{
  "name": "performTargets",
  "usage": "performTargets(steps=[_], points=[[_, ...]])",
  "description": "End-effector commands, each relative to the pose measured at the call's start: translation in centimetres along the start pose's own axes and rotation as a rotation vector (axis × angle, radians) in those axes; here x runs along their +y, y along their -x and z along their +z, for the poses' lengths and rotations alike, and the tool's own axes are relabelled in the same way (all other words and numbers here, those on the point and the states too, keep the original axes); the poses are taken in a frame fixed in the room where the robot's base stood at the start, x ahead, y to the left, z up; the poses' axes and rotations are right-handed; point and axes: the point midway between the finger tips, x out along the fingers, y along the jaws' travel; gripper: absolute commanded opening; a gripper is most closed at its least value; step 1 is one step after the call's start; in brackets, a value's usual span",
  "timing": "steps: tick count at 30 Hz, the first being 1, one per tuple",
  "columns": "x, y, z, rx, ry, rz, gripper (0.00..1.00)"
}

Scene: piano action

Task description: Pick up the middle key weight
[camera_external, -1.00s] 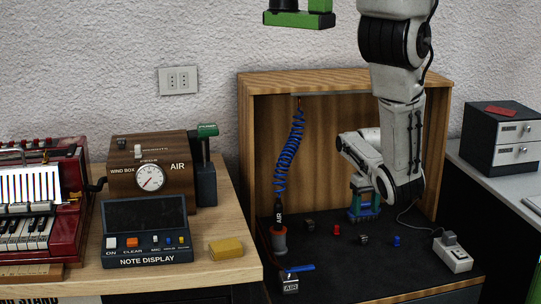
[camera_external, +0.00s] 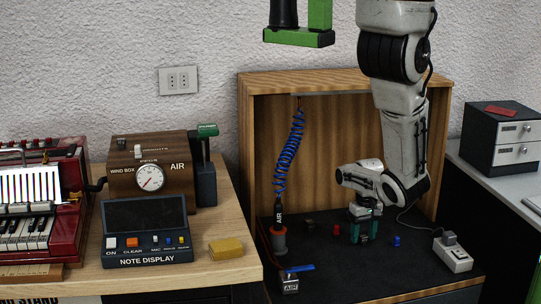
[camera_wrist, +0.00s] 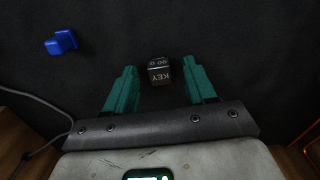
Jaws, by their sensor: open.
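A small dark cube marked KEY (camera_wrist: 159,75) lies on the black mat in the wrist view. It is between the two green fingers of my gripper (camera_wrist: 160,68), with a gap on each side. My gripper is open and empty.
A red piece (camera_external: 336,230) and a blue piece (camera_external: 397,240) lie either side of my gripper. A coiled blue air hose (camera_external: 290,148) hangs left inside the wooden booth (camera_external: 341,84).

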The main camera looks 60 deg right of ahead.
Motion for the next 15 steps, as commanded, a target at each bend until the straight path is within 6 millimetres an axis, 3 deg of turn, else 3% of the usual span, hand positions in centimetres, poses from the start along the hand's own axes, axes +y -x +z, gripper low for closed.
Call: performTargets(steps=[2,15], points=[[-0.01,0.05,-0.01,0.0,0.0,0.0,0.55],[-0.02,0.07,-0.01,0.0,0.0,0.0,0.14]])
